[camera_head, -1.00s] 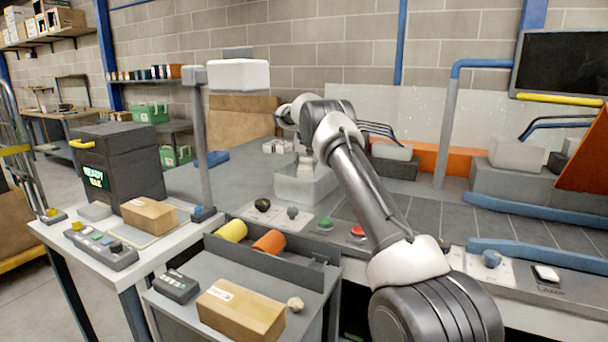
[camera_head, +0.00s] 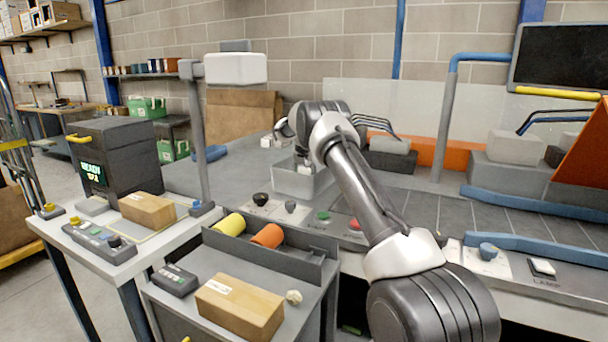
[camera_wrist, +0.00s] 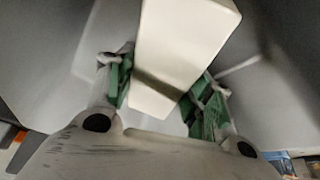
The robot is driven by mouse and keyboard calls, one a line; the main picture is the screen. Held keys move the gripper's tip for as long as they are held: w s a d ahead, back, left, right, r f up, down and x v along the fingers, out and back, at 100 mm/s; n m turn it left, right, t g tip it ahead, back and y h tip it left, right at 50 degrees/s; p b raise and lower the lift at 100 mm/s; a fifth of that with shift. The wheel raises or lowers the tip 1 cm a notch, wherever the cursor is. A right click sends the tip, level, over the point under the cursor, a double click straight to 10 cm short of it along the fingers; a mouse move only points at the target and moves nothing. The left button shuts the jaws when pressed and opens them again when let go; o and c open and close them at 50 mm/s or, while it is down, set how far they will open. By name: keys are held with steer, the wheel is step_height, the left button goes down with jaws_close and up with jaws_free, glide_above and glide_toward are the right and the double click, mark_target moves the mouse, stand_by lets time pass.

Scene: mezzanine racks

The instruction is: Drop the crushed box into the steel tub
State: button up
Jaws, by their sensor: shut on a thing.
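My gripper (camera_wrist: 162,88) is shut on a pale, cream-coloured box (camera_wrist: 182,45), which sits between its green-padded fingers in the wrist view. I take this as the crushed box, but no crushing clearly shows. In the head view, my gripper (camera_head: 302,158) points down at the light grey steel tub (camera_head: 292,184), with the pale box low at the tub's mouth. Whether the box touches the tub's floor or walls cannot be told. Grey surfaces surround the box in the wrist view.
Small pale blocks (camera_head: 268,142) lie behind the tub. A post with a white head (camera_head: 235,68) stands left. Control knobs and buttons (camera_head: 324,217) line the front edge. Brown cartons (camera_head: 240,305) and yellow and orange cylinders (camera_head: 268,236) are on nearer tables. Grey bench lies clear left of the tub.

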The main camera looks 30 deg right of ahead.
steer(key=shift+f, duration=0.25)
steer(key=o, duration=1.1)
steer(key=v, duration=1.3)
steer(key=shift+w+d+r, duration=0.1)
steer(key=shift+w+r, duration=0.05)
steer(key=shift+w, duration=0.05)
